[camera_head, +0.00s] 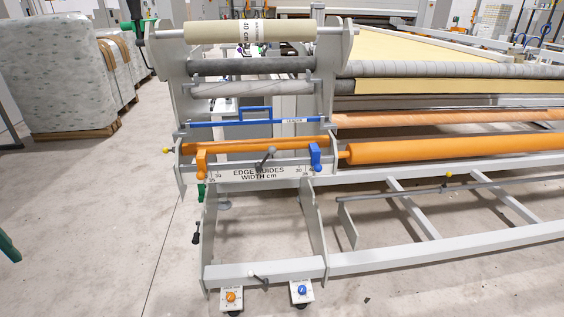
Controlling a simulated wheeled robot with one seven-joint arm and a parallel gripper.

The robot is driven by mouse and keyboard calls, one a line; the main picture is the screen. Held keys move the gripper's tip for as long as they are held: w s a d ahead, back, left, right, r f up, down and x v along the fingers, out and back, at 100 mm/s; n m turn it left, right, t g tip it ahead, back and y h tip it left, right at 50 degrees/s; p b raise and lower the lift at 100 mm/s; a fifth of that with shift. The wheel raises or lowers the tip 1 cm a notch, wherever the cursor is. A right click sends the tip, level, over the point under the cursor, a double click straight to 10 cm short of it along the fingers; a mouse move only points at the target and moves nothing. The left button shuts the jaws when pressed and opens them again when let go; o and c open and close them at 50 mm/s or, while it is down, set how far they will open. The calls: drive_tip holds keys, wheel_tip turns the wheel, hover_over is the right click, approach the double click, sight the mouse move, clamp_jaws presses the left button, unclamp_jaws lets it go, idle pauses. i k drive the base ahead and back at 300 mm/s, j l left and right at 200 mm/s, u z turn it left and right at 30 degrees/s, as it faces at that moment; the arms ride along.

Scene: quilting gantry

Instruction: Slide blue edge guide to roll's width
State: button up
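The blue edge guide (315,157) sits near the right end of the edge-guide bar, by small scale numbers; one looks like 30, and its exact reading is too small to tell. The orange edge guide (202,163) sits near the left end of the same bar. The scale plate (259,174) below reads "EDGE GUIDES WIDTH cm". A dark-knobbed lever (265,158) stands between the guides. The beige roll (216,32) lies across the top of the stand, with a white label (246,32) that seems to read "40 cm". My gripper is not in view.
Low on the frame are a box with an orange knob (231,297) and one with a blue knob (302,291). A blue bar (235,124) crosses above the guides. Orange rollers (420,148) extend right. Wrapped pallets (62,72) stand back left.

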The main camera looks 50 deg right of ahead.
sight(315, 150)
drive_tip(key=z, duration=1.4)
